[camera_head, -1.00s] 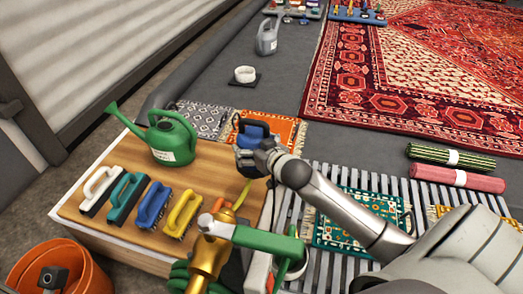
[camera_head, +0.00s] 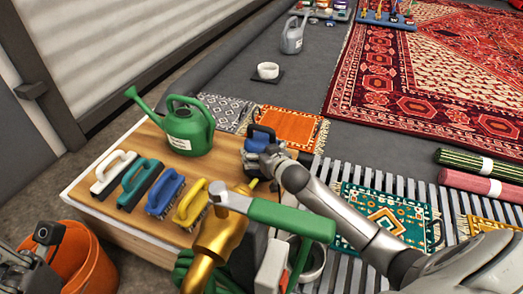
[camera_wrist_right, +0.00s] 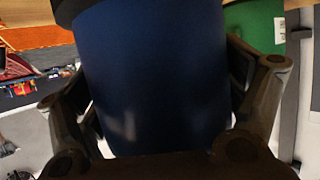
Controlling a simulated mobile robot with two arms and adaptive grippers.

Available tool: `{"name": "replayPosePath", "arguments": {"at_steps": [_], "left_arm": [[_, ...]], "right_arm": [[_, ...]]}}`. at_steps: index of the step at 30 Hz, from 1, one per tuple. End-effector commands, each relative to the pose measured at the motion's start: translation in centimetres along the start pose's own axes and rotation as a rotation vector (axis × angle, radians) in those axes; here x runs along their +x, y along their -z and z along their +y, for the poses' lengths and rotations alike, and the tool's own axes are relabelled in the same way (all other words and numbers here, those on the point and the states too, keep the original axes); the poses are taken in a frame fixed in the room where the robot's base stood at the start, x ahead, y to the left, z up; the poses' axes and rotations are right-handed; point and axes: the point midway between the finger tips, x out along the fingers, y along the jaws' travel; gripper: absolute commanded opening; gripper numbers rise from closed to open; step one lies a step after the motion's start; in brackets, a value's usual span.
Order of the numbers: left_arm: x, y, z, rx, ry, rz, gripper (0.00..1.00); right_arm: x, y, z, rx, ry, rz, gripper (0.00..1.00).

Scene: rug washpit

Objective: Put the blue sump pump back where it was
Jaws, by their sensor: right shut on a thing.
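The blue sump pump (camera_head: 258,138) is in my right gripper (camera_head: 268,158), at the far right corner of the wooden bench top (camera_head: 222,160). In the right wrist view the pump's dark blue body (camera_wrist_right: 150,75) fills the space between the two fingers (camera_wrist_right: 160,115), one on each side. My right gripper is shut on it. Whether the pump's underside touches the bench is hidden by the gripper and arm. Part of my left gripper (camera_head: 20,272) shows at the lower left edge; its fingertips are not clear.
A green watering can (camera_head: 187,128) and several brushes, including a yellow one (camera_head: 191,203), stand on the bench. Tools with green and gold parts (camera_head: 215,245) crowd its near right. An orange bucket (camera_head: 75,262) is at left. An orange rug (camera_head: 292,127) lies beyond the pump.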

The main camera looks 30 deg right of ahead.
Motion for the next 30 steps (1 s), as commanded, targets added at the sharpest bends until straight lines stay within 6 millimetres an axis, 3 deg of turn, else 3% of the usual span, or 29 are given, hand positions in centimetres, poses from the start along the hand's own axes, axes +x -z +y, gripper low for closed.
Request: {"name": "replayPosePath", "arguments": {"at_steps": [15, 16, 18, 30], "left_arm": [[0.26, 0.01, 0.04, 0.002, -0.005, 0.013, 0.00], [0.24, 0.01, 0.04, 0.002, -0.005, 0.014, 0.00], [0.24, 0.01, 0.04, 0.001, -0.005, 0.014, 0.00], [0.37, 0.03, 0.05, 0.001, -0.005, 0.015, 0.00]], "right_arm": [[0.20, 0.08, -0.02, -0.001, 0.002, 0.014, 0.19], [0.25, -0.55, 0.01, 0.000, 0.000, 0.002, 0.93], [0.24, -0.54, 0.01, -0.001, 0.000, 0.001, 1.00], [0.08, -0.29, 0.01, -0.001, 0.000, 0.001, 1.00]]}}
